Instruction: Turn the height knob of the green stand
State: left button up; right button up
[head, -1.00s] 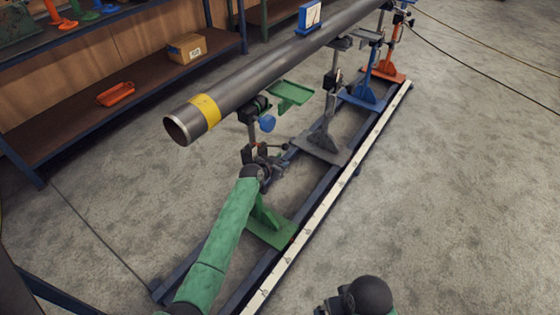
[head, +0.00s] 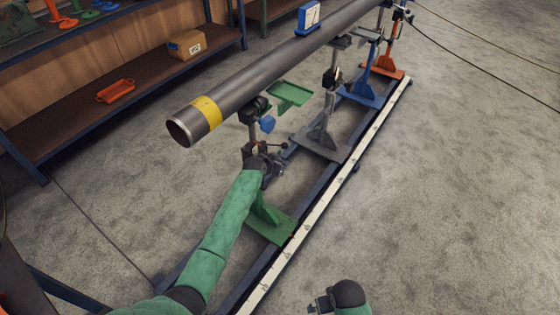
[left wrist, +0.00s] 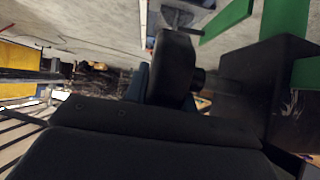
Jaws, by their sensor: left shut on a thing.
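The green stand (head: 268,226) is the nearest in the row, upright on the rail frame under the pipe's near end. My left gripper (head: 272,170) is at its post, just below the dark clamp block, and hides part of the post. In the left wrist view a black round knob (left wrist: 173,68) sits on a short shaft beside a dark block, right in front of my left gripper, which is shut on it. The finger contact is mostly hidden by the dark gripper body. My right gripper (head: 322,304) is low at the bottom edge, far from the stand; its jaw opening is unclear.
A grey pipe (head: 262,75) with a yellow band runs above the stands. Grey (head: 322,138), blue (head: 365,90) and orange (head: 385,65) stands follow behind. A shelf (head: 150,85) with a box and an orange tray is at left. The floor at right is open.

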dwell(0.4)
pick_arm(q)
jog(key=o, duration=1)
